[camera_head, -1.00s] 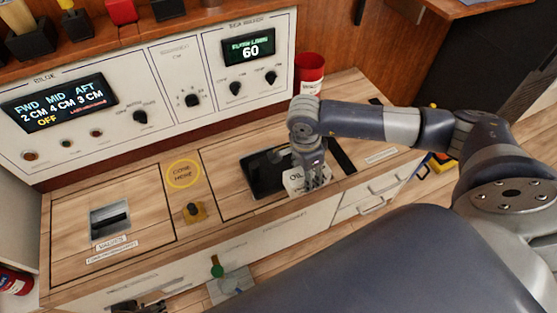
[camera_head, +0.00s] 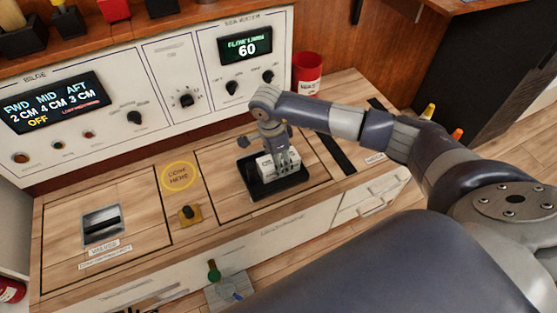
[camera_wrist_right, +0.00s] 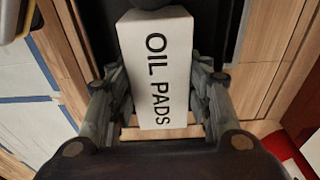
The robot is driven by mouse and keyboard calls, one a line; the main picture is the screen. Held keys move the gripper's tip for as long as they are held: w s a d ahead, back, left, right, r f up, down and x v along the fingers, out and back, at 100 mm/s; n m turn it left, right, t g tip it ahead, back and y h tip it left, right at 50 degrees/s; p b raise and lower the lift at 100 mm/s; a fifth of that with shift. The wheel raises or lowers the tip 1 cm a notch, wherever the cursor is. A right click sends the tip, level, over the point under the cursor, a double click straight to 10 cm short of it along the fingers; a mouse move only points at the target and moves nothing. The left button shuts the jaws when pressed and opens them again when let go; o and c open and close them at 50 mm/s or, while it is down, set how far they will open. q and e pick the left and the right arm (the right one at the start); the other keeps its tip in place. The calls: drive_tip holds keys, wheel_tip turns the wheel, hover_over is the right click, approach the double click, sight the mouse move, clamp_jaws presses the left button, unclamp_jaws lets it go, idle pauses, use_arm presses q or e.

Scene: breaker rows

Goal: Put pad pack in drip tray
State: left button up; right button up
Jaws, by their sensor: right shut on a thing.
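The pad pack (camera_head: 281,166) is a white box, marked "OIL PADS" in the right wrist view (camera_wrist_right: 157,70). My right gripper (camera_head: 280,158) is shut on it, with a finger on each side of the box in the right wrist view (camera_wrist_right: 160,100). The drip tray (camera_head: 268,191) is a black shallow tray on the wooden counter. The pack is over the tray in the head view; I cannot tell whether it touches the tray floor. The gripper hides part of the tray's far side. My left gripper is not in view.
A red can (camera_head: 308,70) stands on the counter at the back right. A yellow-based knob (camera_head: 190,213) and a recessed black handle (camera_head: 101,225) are on the counter to the left. The control panel (camera_head: 150,85) rises behind.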

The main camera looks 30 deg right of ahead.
drive_tip(key=o, duration=1.1)
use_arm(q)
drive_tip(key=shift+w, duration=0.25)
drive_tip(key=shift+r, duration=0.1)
